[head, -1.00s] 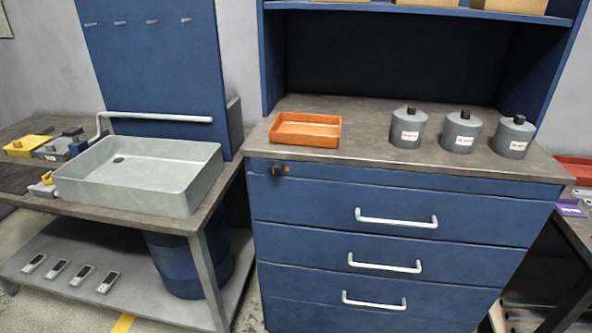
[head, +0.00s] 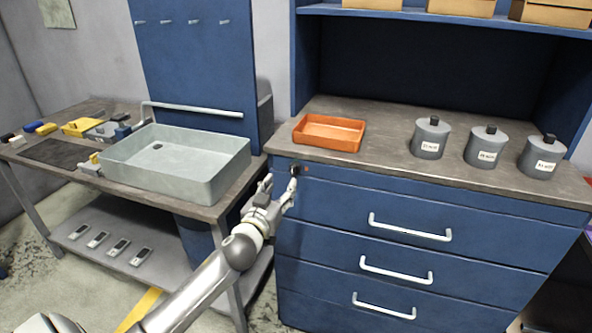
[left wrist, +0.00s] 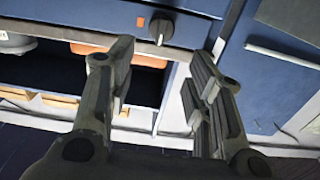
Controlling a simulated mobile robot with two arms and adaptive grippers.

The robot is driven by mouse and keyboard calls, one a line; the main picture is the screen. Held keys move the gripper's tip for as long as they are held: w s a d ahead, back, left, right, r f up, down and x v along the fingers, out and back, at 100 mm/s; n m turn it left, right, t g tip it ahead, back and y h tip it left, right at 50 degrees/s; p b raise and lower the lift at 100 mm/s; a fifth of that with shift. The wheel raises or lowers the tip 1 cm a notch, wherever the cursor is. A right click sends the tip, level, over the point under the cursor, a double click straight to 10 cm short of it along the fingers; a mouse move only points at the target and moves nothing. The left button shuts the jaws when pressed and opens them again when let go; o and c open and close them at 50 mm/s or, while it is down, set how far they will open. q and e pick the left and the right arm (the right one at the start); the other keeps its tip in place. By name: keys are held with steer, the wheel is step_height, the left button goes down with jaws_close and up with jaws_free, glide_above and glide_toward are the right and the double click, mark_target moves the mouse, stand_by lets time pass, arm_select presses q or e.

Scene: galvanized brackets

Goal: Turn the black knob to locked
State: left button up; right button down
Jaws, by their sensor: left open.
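The black knob (head: 294,170) sits at the upper left of the blue drawer cabinet's front, beside a small red mark (head: 307,169). In the left wrist view the knob (left wrist: 161,27) is large, with a pale pointer line at its lower edge and an orange mark to its left. That view looks upside down, with the countertop side below the knob. My left gripper (head: 281,184) is open and empty, close in front of the knob. Its fingers (left wrist: 163,58) stand apart on either side of the knob in the left wrist view. My right gripper is out of view.
An orange tray (head: 300,141) and grey canisters (head: 430,138) stand on the cabinet top. White drawer handles (head: 410,229) stick out below. A grey basin (head: 225,178) stands on the bench to the left, near my left arm.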

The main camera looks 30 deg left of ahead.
mark_target(292, 170)
arm_select(q)
steer(key=p+x, duration=0.1)
steer(key=x, duration=0.6)
steer(key=shift+w, duration=0.25)
steer(key=shift+x, duration=0.95)
steer(key=c, duration=0.9)
